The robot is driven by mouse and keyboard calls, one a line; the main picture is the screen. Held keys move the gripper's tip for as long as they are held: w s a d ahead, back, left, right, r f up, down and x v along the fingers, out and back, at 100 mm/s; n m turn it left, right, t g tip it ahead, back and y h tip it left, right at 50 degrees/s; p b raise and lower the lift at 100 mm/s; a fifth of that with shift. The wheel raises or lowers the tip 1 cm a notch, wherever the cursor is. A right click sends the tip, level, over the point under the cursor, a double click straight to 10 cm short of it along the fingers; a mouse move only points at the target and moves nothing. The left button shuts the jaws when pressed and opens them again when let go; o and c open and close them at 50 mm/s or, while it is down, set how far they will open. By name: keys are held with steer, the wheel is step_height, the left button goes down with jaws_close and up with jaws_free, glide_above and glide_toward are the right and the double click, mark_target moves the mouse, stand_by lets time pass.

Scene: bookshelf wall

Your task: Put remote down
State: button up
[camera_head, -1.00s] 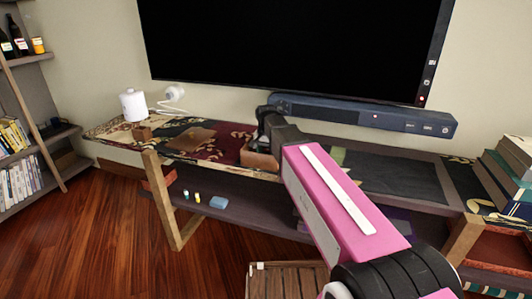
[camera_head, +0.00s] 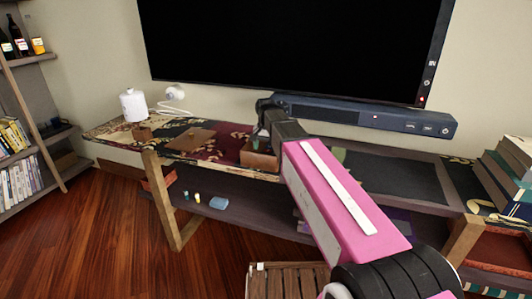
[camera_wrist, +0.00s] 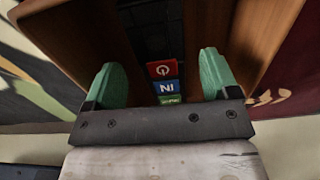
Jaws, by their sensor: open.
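The remote (camera_wrist: 163,70) is black with red, blue and green marked buttons. In the wrist view it lies between the brown wooden walls of a small box (camera_wrist: 262,38). My gripper (camera_wrist: 165,78) has green fingertips spread apart, one on each side of the remote with a gap to it. In the head view my gripper (camera_head: 262,143) is just above the small brown box (camera_head: 257,159) on the long low shelf (camera_head: 225,150). The remote cannot be made out in the head view.
A large dark TV (camera_head: 290,45) hangs behind, with a soundbar (camera_head: 365,115) under it. A white jar (camera_head: 133,105) and a small lamp (camera_head: 172,94) stand at the left. Books (camera_head: 510,170) are stacked at the right. A wooden slatted piece (camera_head: 290,283) is on the floor.

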step_height(320, 180, up, 9)
stand_by(0.4)
